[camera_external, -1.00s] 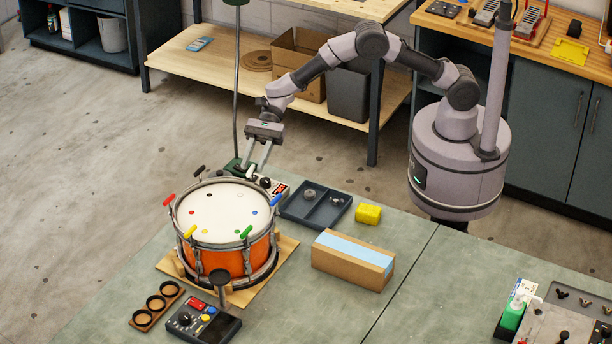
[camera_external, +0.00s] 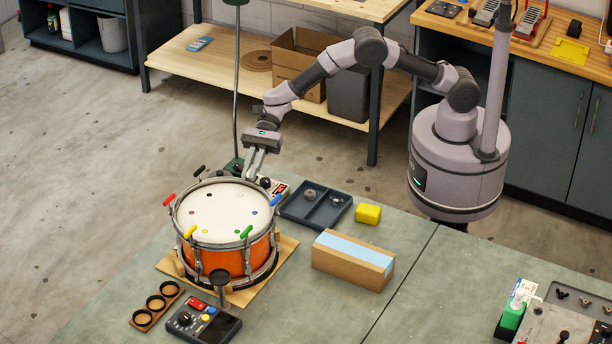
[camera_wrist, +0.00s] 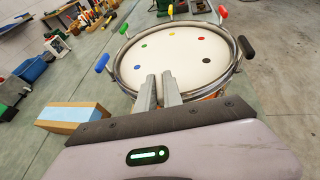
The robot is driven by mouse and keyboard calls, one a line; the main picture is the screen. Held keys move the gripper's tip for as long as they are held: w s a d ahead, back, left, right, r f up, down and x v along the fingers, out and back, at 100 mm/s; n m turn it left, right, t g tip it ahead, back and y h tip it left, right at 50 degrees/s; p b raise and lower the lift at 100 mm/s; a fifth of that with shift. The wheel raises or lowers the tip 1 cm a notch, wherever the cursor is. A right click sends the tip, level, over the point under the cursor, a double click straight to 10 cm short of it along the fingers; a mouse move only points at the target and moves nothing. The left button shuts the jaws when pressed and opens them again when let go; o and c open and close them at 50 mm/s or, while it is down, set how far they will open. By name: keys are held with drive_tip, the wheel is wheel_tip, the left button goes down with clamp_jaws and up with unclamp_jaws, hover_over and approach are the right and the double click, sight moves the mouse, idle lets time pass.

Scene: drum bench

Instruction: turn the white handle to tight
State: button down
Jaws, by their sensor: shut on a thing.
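The drum (camera_external: 225,262) has an orange shell, a white head and coloured handles around its rim. My gripper (camera_external: 252,176) reaches down to the far side of the rim, between the black handle (camera_external: 198,170) and the blue handle (camera_external: 276,200). In the wrist view my gripper (camera_wrist: 160,86) has its fingers close together at the near rim, shut on the white handle. The fingers hide that handle, so its angle cannot be told. The red (camera_external: 168,200), yellow (camera_external: 190,231) and green (camera_external: 246,231) handles stand clear of my gripper.
A blue-grey tray (camera_external: 289,209) with small parts lies right of the drum. A yellow block (camera_external: 368,213) and a cardboard box with a light blue top (camera_external: 340,270) are further right. A black control box (camera_external: 190,322) and a wooden ring holder (camera_external: 142,318) stand in front.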

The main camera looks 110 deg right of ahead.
drive_tip(key=shift+f+b, duration=0.15)
drive_tip(key=shift+b, duration=0.25)
drive_tip(key=m+t+b, duration=0.1)
drive_tip(key=b, duration=0.1)
drive_tip(key=m+h+b, duration=0.1)
drive_tip(key=b, duration=0.1)
drive_tip(key=shift+f+t, duration=0.3)
drive_tip(key=shift+t, duration=0.1)
drive_tip(key=m+t+h+b, duration=0.1)
drive_tip(key=m+h+b, duration=0.1)
drive_tip(key=b, duration=0.3)
drive_tip(key=shift+t+b, duration=0.35)
drive_tip(key=shift+t, duration=0.05)
drive_tip(key=shift+r+m+t+h+b, duration=0.1)
drive_tip(key=shift+m+t+h+b, duration=0.2)
drive_tip(key=shift+m+h+b, duration=0.7)
drive_tip(key=shift+r+m+t+h+b, duration=0.25)
drive_tip(key=shift+m+t+h+b, duration=0.25)
drive_tip(key=shift+h+b, duration=0.4)
drive_tip(key=c, duration=1.5)
unclamp_jaws()
drive_tip(key=shift+r, duration=0.1)
drive_tip(key=shift+s+d, duration=0.1)
